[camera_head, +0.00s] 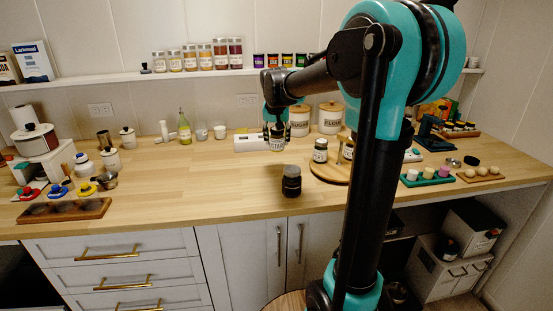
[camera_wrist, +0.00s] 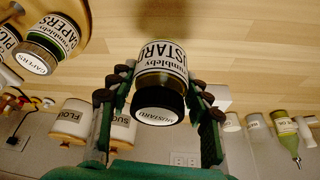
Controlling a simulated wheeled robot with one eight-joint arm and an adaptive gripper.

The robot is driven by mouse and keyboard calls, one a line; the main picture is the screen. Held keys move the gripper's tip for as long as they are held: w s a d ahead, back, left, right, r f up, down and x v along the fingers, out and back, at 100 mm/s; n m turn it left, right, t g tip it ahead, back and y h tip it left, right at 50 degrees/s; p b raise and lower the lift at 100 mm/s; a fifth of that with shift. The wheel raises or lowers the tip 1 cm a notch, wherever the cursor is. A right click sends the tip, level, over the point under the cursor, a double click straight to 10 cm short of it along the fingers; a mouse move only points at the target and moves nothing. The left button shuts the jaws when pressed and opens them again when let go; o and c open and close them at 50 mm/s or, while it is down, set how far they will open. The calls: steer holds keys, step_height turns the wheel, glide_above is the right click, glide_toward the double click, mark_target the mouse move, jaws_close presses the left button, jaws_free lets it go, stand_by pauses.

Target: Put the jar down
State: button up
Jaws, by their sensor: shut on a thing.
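The mustard jar (camera_wrist: 162,58), with a white label and dark lid, sits between the fingers of my gripper (camera_wrist: 158,88) in the wrist view. The fingers are shut on it from both sides. In the head view my gripper (camera_head: 276,131) points down over the middle of the counter, with the jar (camera_head: 277,144) below it. The jar looks upright. A shadow lies on the wood beyond its base in the wrist view; I cannot tell the exact gap to the counter.
A round wooden board (camera_head: 329,172) with labelled jars, including capers (camera_wrist: 36,56), is to the right. Bare counter (camera_head: 215,180) lies left.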

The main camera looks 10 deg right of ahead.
mark_target(277, 144)
steer(key=shift+f, duration=4)
steer(key=shift+f, duration=0.1)
steer(key=o, duration=1.4)
steer(key=v, duration=1.2)
steer(key=shift+s, duration=0.1)
